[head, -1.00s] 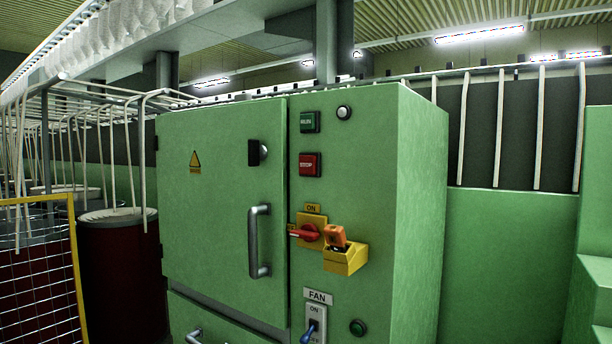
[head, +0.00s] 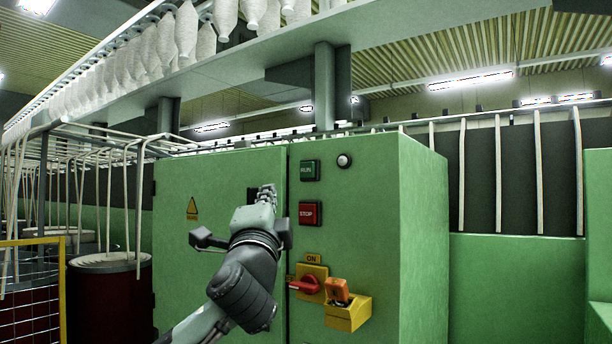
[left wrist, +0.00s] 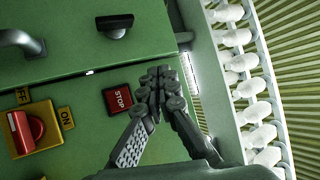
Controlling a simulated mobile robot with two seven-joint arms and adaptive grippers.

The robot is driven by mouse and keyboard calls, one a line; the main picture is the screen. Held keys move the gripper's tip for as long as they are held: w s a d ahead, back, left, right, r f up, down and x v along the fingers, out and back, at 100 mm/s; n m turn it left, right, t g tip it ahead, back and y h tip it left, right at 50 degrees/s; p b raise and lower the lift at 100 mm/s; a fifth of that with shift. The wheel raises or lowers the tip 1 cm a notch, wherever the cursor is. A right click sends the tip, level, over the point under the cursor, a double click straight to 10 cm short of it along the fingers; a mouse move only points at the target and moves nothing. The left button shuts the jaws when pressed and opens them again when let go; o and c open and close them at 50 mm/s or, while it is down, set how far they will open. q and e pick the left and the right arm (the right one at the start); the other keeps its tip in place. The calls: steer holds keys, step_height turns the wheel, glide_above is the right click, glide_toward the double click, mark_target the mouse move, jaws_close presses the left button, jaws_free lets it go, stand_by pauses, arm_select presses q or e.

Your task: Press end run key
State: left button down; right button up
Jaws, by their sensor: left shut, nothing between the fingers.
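On the green cabinet's front, a green key (head: 310,170), its label hard to read but like "RUN", sits above a red STOP key (head: 310,213). No key reading "end run" can be made out. The STOP key also shows in the left wrist view (left wrist: 121,98); the green key does not show there, perhaps hidden behind my fingers. My left gripper (head: 267,190) is shut and empty, in front of the cabinet, left of both keys in the head view. In the left wrist view its fingertips (left wrist: 160,76) are beside the STOP key; contact cannot be told. My right gripper is out of view.
Below the keys are a red rotary switch (head: 306,285) on a yellow plate and a yellow box (head: 347,315) with an orange lid, which juts out. A small white button (head: 344,160) is at upper right. A yellow mesh fence (head: 35,290) stands at far left.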

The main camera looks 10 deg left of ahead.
mark_target(308, 170)
arm_select(q)
steer(key=shift+m+t, duration=0.3)
steer(key=shift+t, duration=0.2)
steer(key=r, duration=0.1)
steer(key=s+r, duration=0.1)
steer(key=r, duration=0.2)
steer(key=shift+s+r, duration=0.35)
steer(key=shift+s, duration=0.05)
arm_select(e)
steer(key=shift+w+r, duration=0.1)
arm_select(q)
steer(key=shift+d, duration=0.1)
steer(key=w+d, duration=0.1)
steer(key=w, duration=0.1)
steer(key=w+d, duration=0.1)
steer(key=w, duration=0.2)
steer(key=w+d, duration=0.1)
steer(key=w, duration=0.2)
steer(key=shift+w, duration=0.15)
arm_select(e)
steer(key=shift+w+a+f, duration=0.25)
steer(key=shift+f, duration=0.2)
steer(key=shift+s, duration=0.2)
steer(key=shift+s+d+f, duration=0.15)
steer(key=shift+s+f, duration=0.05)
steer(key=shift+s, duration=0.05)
